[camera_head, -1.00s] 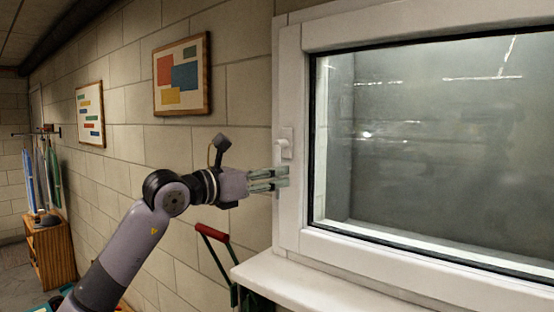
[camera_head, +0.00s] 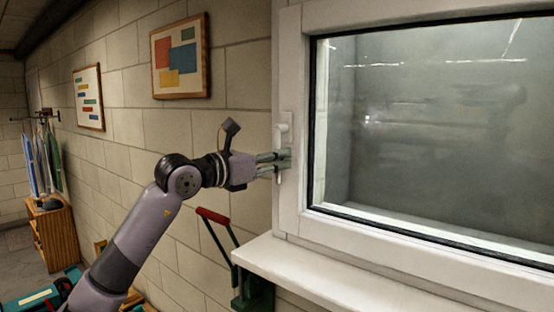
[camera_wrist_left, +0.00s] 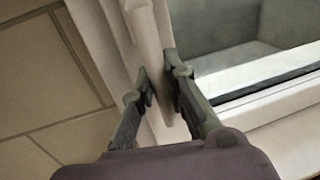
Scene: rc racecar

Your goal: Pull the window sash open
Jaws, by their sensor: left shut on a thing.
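The white window sash (camera_head: 293,195) holds a grey, cloudy pane and looks flush with its frame. A white handle (camera_head: 282,134) is mounted on the sash's left side and points downward. My left gripper (camera_head: 284,160) reaches in from the left and is shut on this handle. In the left wrist view the two dark fingers (camera_wrist_left: 158,82) lie on either side of the white handle (camera_wrist_left: 148,42). The fingers hide part of the handle in the head view. My right gripper is not in view.
A white sill (camera_head: 330,280) juts out below the window. Framed pictures (camera_head: 180,57) hang on the block wall. A wooden cabinet (camera_head: 56,240) stands at the far left.

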